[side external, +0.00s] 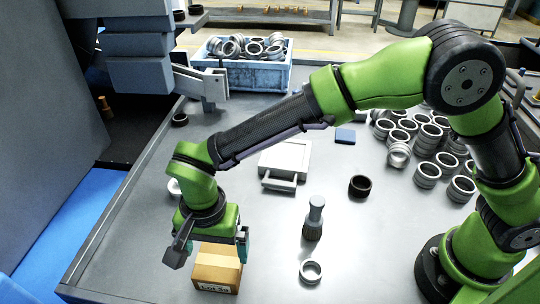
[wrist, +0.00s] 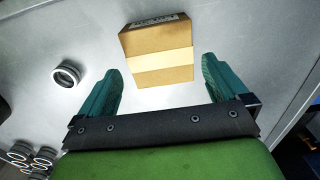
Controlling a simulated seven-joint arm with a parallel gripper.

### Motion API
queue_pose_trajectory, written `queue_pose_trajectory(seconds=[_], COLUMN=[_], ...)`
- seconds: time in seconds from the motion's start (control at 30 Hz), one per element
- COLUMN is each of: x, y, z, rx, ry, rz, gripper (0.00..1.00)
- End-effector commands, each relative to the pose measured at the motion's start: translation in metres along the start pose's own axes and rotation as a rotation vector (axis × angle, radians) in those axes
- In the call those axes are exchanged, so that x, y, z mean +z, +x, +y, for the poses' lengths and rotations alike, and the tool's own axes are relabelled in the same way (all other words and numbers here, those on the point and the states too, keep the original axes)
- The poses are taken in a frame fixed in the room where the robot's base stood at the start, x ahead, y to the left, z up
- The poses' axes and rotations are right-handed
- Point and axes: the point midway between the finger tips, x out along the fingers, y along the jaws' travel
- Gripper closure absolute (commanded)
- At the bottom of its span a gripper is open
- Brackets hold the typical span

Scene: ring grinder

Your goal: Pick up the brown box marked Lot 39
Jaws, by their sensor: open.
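The brown box (side external: 216,270) marked Lot 39 stands on the grey table near its front left part, with a white label low on its visible side. My gripper (side external: 214,243) is over the box in the side view, which hides part of its top. In the wrist view the box (wrist: 157,50) shows a pale tape band and lies ahead of the fingertips, centred between their lines. My gripper (wrist: 162,78) is open, with its two teal fingers apart and nothing between them. I cannot tell the exact height of the fingers above the box.
A metal ring (side external: 310,271) lies right of the box. A dark cylindrical tool (side external: 314,219) stands behind it, and a black ring (side external: 360,186) lies farther right. Many metal rings cluster at the right. A blue crate (side external: 242,76) of rings stands at the back.

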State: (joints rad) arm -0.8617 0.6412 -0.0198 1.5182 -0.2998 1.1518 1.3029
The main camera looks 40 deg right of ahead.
Motion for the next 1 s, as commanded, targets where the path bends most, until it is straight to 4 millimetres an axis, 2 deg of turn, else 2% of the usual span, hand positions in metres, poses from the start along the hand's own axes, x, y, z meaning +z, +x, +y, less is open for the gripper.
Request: queue_pose_trajectory(seconds=[0.13, 0.4, 0.7, 0.73, 1.0], x=[0.0, 0.0, 0.0, 0.0, 0.0], y=[0.011, 0.049, 0.055, 0.055, 0.054], z=[0.001, 0.001, 0.0, 0.0, 0.0], rx=[0.003, 0.003, -0.001, -0.001, -0.002], ry=[0.0, 0.001, 0.0, 0.0, 0.0], rz=[0.0, 0.0, 0.0, 0.0, 0.0], gripper=[0.0, 0.0, 0.0, 0.02, 0.4])
